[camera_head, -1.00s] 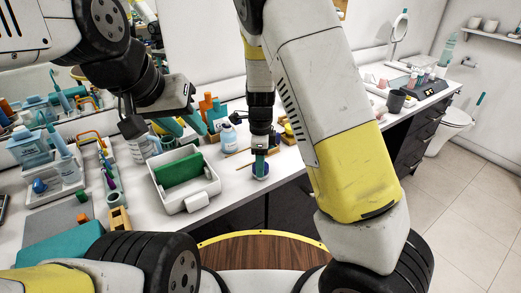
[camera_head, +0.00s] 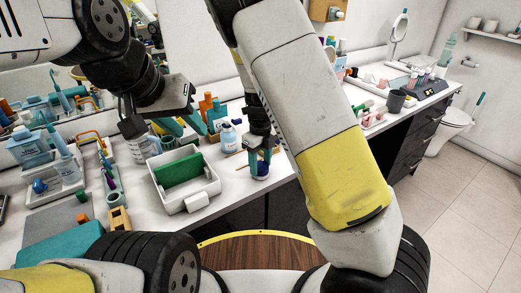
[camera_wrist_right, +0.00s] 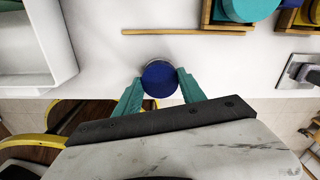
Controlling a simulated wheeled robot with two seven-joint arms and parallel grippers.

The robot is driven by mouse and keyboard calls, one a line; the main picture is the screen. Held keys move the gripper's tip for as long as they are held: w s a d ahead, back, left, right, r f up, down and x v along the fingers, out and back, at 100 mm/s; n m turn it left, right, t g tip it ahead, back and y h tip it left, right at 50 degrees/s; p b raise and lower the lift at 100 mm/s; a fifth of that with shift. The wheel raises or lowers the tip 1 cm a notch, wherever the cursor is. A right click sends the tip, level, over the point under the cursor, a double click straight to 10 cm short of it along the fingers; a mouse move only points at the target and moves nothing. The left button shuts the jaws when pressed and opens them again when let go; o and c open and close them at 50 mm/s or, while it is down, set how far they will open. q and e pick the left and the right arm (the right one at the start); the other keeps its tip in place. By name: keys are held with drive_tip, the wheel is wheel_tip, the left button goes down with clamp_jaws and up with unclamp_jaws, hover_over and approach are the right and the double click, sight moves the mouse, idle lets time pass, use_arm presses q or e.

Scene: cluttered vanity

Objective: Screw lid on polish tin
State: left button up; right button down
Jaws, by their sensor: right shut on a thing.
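The polish tin with its dark blue lid (camera_wrist_right: 160,79) stands on the white vanity top near its front edge. In the head view the blue tin and lid (camera_head: 261,170) show just below my right gripper (camera_head: 261,162). In the right wrist view the teal fingers of my right gripper (camera_wrist_right: 160,88) press on opposite sides of the blue lid. A thin grey metal rim shows behind the lid; whether lid and tin are fully seated cannot be told.
A white tray (camera_head: 213,187) with a green block stands left of the tin. A thin wooden stick (camera_wrist_right: 188,31) lies behind the tin, with wooden boxes (camera_wrist_right: 279,22) beyond. A blue-labelled bottle (camera_head: 229,137) stands behind. The counter's front edge is close to the tin.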

drive_tip(key=shift+w+r, duration=0.1)
drive_tip(key=m, duration=0.4)
drive_tip(key=shift+m, duration=0.3)
drive_tip(key=shift+m, duration=0.5)
drive_tip(key=m, duration=0.3)
drive_tip(key=shift+m, duration=0.3)
drive_tip(key=shift+w+m, duration=0.1)
drive_tip(key=shift+m, duration=1.4)
drive_tip(key=c, duration=0.6)
unclamp_jaws()
